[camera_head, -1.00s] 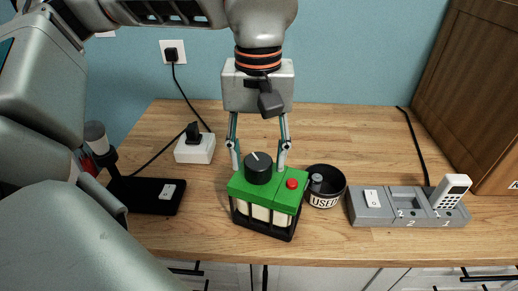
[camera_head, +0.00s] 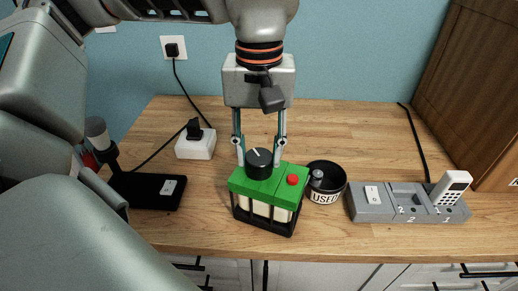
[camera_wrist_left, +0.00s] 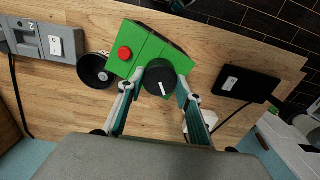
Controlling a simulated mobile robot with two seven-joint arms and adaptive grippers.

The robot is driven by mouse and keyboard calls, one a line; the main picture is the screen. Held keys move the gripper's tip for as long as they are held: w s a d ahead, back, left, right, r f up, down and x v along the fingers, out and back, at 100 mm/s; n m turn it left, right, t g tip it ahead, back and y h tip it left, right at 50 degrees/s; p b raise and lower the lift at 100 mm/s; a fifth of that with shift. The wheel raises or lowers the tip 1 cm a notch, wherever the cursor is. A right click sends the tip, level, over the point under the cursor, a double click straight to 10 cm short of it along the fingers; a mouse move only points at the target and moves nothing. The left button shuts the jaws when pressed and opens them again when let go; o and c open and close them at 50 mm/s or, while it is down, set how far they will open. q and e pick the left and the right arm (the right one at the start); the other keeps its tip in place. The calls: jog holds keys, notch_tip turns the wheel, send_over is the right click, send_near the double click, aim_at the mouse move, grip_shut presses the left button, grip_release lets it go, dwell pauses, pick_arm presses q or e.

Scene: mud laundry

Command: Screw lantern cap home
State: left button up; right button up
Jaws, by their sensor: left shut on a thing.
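The lantern (camera_head: 267,195) has a green top, pale panels and a dark base, and stands upright on the wooden counter. Its round black cap (camera_head: 259,164) with a white mark sits on the green top. A red button (camera_head: 292,180) is beside it. My left gripper (camera_head: 260,158) comes down from above and is shut on the cap, one finger on each side. In the left wrist view the cap (camera_wrist_left: 160,78) shows between the fingers (camera_wrist_left: 157,87), its white mark toward the camera. The contact on the cap's far side is partly hidden. My right gripper is not in view.
A black bowl marked USED (camera_head: 325,184) stands close to the lantern's right. A grey dock (camera_head: 385,203) with a white handset (camera_head: 451,188) is farther right. A white plug box (camera_head: 195,147) and a black pad (camera_head: 145,190) are left. The counter's front edge is near the lantern.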

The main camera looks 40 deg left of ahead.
pick_arm(q)
jog(key=shift+m+p, duration=1.4)
jog(key=shift+m, duration=0.1)
jog(key=shift+m+p, duration=1.3)
jog(key=shift+m, duration=0.1)
jog(key=shift+f, duration=0.1)
jog(key=shift+m+p, duration=1.15)
jog(key=shift+m, duration=0.25)
